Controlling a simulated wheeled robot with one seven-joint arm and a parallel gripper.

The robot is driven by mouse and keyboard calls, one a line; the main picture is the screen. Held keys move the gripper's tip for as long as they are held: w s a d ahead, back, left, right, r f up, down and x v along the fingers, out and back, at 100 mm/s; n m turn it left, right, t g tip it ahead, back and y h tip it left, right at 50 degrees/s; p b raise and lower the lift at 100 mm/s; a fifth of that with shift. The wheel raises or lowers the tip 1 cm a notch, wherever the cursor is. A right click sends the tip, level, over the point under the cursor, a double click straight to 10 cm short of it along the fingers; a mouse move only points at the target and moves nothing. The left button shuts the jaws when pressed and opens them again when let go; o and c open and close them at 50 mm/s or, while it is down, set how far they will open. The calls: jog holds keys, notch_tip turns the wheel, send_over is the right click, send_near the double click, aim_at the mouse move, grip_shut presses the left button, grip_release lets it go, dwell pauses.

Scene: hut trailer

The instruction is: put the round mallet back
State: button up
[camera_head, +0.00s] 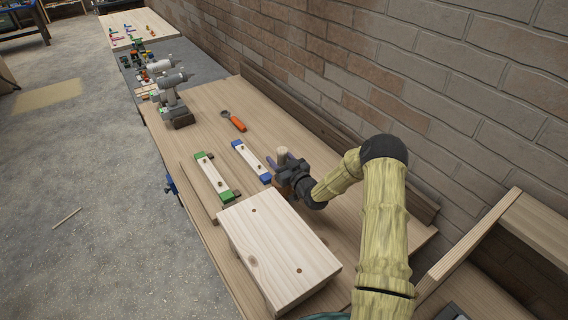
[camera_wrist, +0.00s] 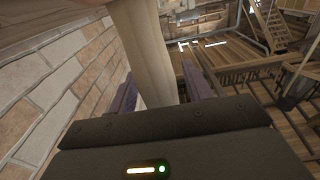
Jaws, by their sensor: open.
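My gripper (camera_head: 277,166) is open at the far end of the arm, low over the bench beside the brick wall. A pale round wooden piece (camera_head: 282,152), apparently the mallet's handle, rises at the fingers. In the wrist view the same wooden shaft (camera_wrist: 148,50) runs between the two purple fingers of the open gripper (camera_wrist: 160,88). I cannot tell whether either finger touches it. A browner wooden part (camera_head: 279,184) shows just below the gripper, perhaps the mallet's head. The gripper hides much of the mallet.
The wooden workbench (camera_head: 205,115) carries a thick plank block (camera_head: 265,240), a green-ended bar (camera_head: 213,177), a blue-ended bar (camera_head: 250,160), an orange-handled tool (camera_head: 237,123) and a drill (camera_head: 174,105). The brick wall (camera_head: 400,60) is close on the right. Open floor (camera_head: 90,170) lies left.

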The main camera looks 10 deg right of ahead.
jog(key=b+v, duration=0.4)
jog(key=v, duration=0.8)
dwell(0.5)
